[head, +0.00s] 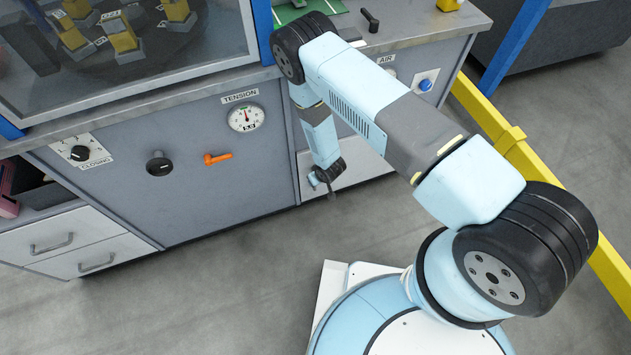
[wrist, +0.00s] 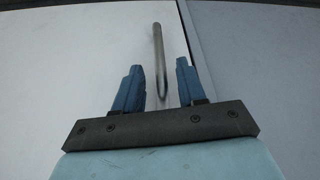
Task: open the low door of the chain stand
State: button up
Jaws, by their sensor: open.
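The low door (head: 366,163) is a pale panel in the lower front of the stand, under the AIR label, and looks shut. In the wrist view the pale panel (wrist: 60,70) fills the left side. A grey vertical bar handle (wrist: 157,45) stands on it. My gripper (head: 326,181) hangs low in front of the door's left part. In the wrist view my gripper (wrist: 158,66) is open, with one blue finger on each side of the handle as seen. Neither finger visibly touches the bar. I cannot tell how deep the bar sits between them. My arm hides part of the door.
Left of the door is a grey panel with a tension gauge (head: 246,117), an orange lever (head: 217,158) and a black knob (head: 159,163). Drawers (head: 62,240) stand at far left. A yellow rail (head: 505,137) runs along the right. The floor (head: 235,270) before the stand is clear.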

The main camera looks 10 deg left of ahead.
aim_at(315, 189)
jog(key=shift+x, duration=2.05)
jog(key=shift+c, duration=0.5)
grip_shut()
